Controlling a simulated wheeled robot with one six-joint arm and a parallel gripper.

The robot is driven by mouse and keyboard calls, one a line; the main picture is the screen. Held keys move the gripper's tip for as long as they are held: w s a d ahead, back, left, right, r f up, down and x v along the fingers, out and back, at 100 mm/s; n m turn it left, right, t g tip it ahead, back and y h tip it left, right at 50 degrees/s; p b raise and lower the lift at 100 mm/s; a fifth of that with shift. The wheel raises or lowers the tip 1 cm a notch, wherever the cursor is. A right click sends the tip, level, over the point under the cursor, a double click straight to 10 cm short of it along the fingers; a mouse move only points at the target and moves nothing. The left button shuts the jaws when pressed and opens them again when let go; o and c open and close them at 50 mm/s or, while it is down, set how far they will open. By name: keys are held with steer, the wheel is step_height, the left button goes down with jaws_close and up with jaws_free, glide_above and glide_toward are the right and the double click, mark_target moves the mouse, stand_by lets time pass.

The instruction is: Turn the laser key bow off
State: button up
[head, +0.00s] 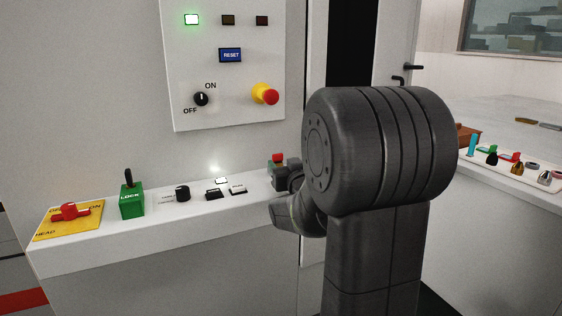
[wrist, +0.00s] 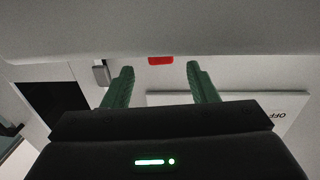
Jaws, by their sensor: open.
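No part is clearly labelled as the laser key bow. A black turn switch (head: 201,99) sits between ON and OFF marks on the wall panel, its pale mark pointing about upright. A black knob (head: 182,193) stands on the ledge. A small box with a red top (head: 278,158) stands at the ledge's right end, close to my arm. In the wrist view my gripper (wrist: 160,69) is open and empty, its two green fingers apart. A red piece (wrist: 161,60) shows between the fingertips, beyond them. In the head view my arm mostly hides the gripper.
The wall panel (head: 230,118) also has a blue RESET button (head: 230,55), a yellow-red emergency button (head: 265,94) and a lit green lamp (head: 191,19). The ledge (head: 100,244) bears a green LOCK box (head: 132,201) and a red handle (head: 69,212). A tray of small parts lies right.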

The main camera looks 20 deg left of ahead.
mark_target(279, 158)
steer(key=shift+x, duration=1.95)
steer(key=c, duration=1)
steer(key=shift+d+y, duration=0.1)
steer(key=shift+y, duration=0.2)
steer(key=shift+w+n+g, duration=0.15)
steer(key=shift+n+g, duration=0.15)
steer(key=shift+n+g+y, duration=0.3)
steer(key=shift+g+y, duration=0.1)
